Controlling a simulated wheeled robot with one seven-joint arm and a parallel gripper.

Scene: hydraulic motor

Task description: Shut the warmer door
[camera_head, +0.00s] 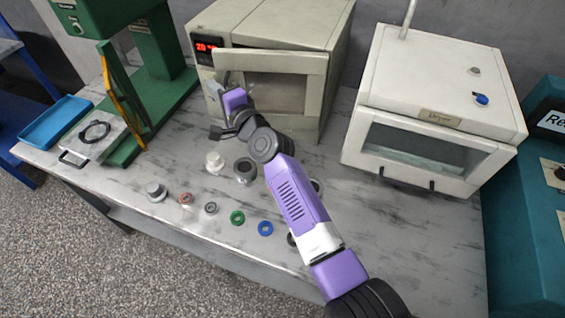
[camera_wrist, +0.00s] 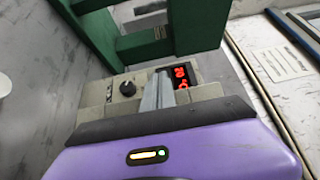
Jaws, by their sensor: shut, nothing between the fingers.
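The warmer (camera_head: 290,20) is a beige box at the back middle of the bench, with a red lit display on its front left. Its door (camera_head: 318,100), a pale frame around a dark window, stands partly open, its left edge out from the body. In the wrist view, my gripper's grey fingers (camera_wrist: 158,90) are together and empty, in front of the panel with the black knob (camera_wrist: 127,88) and the red display (camera_wrist: 181,76). Contact with the door cannot be told.
A green press (camera_head: 160,60) stands to the left, with a blue tray (camera_head: 55,122) beside it. A white dryer box (camera_head: 440,75) stands to the right. Several small rings and parts, including a green ring (camera_head: 237,217) and a blue ring (camera_head: 265,228), lie along the bench front.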

